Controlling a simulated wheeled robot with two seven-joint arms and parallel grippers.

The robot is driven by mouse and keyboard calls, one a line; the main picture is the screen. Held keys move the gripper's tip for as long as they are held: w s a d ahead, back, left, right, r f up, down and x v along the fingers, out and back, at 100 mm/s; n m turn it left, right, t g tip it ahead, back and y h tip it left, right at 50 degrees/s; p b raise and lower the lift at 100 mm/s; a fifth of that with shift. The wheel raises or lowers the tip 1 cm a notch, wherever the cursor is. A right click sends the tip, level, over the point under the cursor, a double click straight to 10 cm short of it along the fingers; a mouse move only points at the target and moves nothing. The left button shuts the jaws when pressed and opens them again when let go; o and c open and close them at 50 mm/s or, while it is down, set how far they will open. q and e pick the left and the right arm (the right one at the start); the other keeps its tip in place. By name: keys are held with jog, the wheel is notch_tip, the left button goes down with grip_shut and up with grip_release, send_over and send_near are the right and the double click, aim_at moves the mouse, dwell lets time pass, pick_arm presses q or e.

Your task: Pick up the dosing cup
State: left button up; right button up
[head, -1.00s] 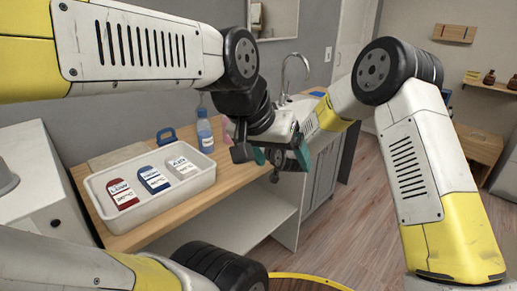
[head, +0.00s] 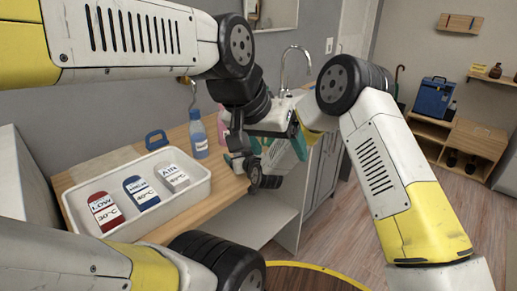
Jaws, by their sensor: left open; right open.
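No dosing cup can be made out for certain. A small blue item with a loop handle (head: 157,140) stands on the wooden counter just behind the white tray; it may be the cup. Neither visibly holds anything.
The white tray (head: 202,190) holds a red, a blue and a white labelled piece. A blue bottle (head: 198,135) and a pink bottle (head: 223,131) stand behind the grippers. A tap (head: 297,58) rises beyond. A blue case (head: 433,97) sits on a low wooden unit at right.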

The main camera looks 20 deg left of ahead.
jog(key=shift+w+a, duration=0.15)
jog(key=shift+a, duration=0.05)
jog(key=c, duration=1.6)
jog(key=shift+o, duration=0.2)
jog(key=shift+r, duration=0.15)
